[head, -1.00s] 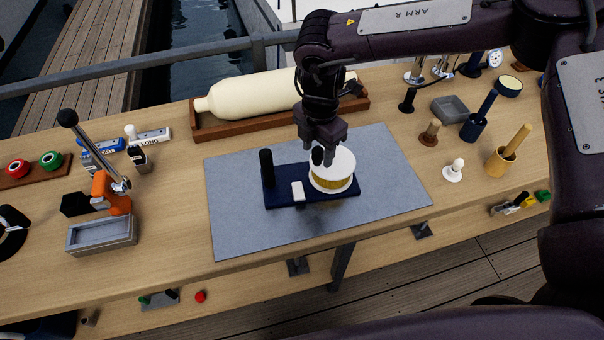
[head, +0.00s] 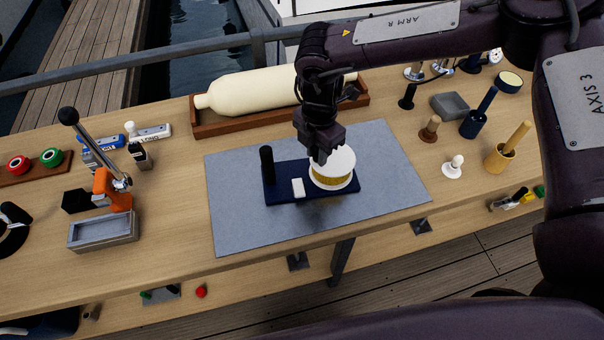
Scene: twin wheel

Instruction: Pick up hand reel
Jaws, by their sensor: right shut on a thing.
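The hand reel (head: 334,172) has a white-rimmed spool with yellow line, mounted on a dark blue base (head: 283,193) with an upright black handle (head: 267,165) and a small white block. It is over the grey mat (head: 385,165) in the middle of the bench. My right gripper (head: 320,158) comes down from above and is shut at the top of the spool. Its fingers hide what they hold; a knob there is no longer visible. Whether the base touches the mat is hard to tell. My left gripper is not in view.
A cream cylinder in a wooden cradle (head: 205,130) lies behind the mat. An orange lever tool (head: 112,190) and grey tray (head: 100,232) stand at left. The mat around the reel is clear.

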